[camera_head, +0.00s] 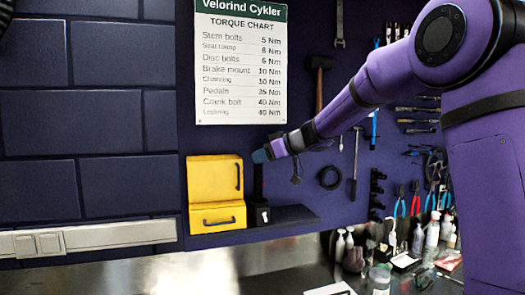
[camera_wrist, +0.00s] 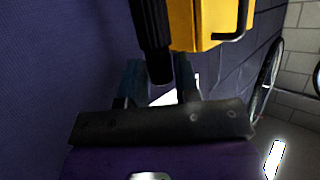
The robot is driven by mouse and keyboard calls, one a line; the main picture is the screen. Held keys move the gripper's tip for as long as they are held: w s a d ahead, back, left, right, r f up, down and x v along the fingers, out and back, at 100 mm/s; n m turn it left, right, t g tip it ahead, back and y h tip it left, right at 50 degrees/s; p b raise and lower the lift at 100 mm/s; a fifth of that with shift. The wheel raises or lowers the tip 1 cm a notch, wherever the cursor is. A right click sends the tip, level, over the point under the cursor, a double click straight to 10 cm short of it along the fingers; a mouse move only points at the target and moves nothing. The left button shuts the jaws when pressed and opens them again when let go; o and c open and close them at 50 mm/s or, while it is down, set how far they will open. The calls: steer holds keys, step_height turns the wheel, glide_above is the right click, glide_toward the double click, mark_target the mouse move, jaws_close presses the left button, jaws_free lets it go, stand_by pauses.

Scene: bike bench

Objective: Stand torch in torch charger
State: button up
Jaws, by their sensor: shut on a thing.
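The torch (camera_head: 258,181) is a dark, slim, upright cylinder in the head view. It shows in the wrist view as a ribbed black cylinder (camera_wrist: 152,35), one end between the fingers and the rest running out of the top edge. My gripper (camera_head: 262,155) is shut on the torch's upper end; its fingers (camera_wrist: 160,84) lie on either side of it in the wrist view. The torch charger (camera_head: 262,214) is a small black block with a pale mark, directly under the torch. I cannot tell whether the torch's lower end is fully seated in it.
A dark shelf (camera_head: 290,215) extends right of the charger. Tools hang on the purple wall at the right, and a cluttered metal bench (camera_head: 215,275) lies below.

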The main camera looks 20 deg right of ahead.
mark_target(262, 167)
steer(key=shift+f, duration=1.6)
steer(key=o, duration=1.1)
steer(key=v, duration=1)
steer(key=shift+s+d+r, duration=0.15)
steer(key=shift+s+d, duration=0.1)
